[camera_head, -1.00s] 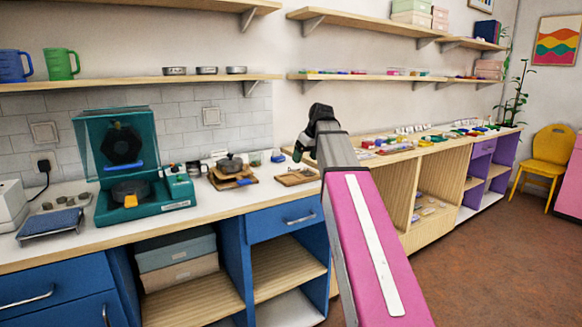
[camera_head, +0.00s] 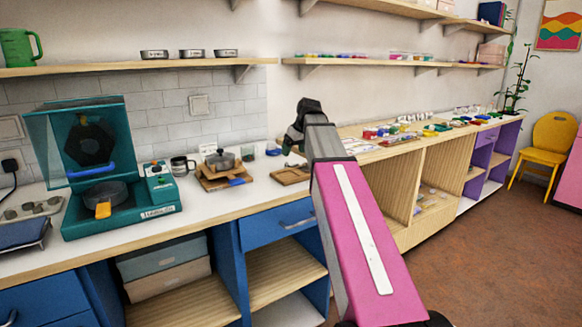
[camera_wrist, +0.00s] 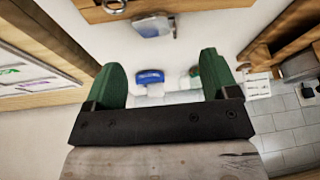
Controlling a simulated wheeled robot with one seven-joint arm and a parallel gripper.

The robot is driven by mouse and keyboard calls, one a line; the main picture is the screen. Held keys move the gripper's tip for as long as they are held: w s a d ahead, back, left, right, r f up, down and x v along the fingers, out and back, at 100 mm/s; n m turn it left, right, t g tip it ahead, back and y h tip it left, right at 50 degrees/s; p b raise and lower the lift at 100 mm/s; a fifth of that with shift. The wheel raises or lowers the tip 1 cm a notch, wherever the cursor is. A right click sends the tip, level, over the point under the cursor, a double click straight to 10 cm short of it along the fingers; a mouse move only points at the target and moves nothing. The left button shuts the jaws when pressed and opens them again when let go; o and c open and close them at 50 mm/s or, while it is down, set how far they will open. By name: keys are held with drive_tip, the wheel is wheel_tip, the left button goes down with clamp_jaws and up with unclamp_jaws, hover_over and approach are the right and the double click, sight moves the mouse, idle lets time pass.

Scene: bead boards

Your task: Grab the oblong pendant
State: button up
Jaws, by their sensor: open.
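I cannot make out the oblong pendant for sure in either view. My gripper (camera_wrist: 162,82) is open, its two green fingers apart with nothing between the tips. In the head view my gripper (camera_head: 289,144) is small and partly hidden by my own arm, over the back of the white counter (camera_head: 215,205). In the wrist view a blue item (camera_wrist: 150,77) lies beyond the fingers on the white surface. A wooden board (camera_wrist: 92,13) at the top of that view carries a metal ring (camera_wrist: 114,6), and a grey-blue piece (camera_wrist: 152,26) is beside it.
A teal machine (camera_head: 140,218) with a raised lid stands on the left of the counter. A grey pot (camera_head: 220,160) sits on wooden boards, and a wooden tray (camera_head: 290,176) lies to its right. Many small colored pieces lie on the farther bench (camera_head: 345,131). A wall shelf (camera_head: 130,67) hangs above.

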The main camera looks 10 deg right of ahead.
drive_tip(key=shift+d+x, duration=0.1)
drive_tip(key=shift+x, duration=1.35)
drive_tip(key=shift+d+x, duration=0.15)
drive_tip(key=shift+x, duration=1.3)
drive_tip(key=shift+c, duration=0.3)
drive_tip(key=c, duration=0.9)
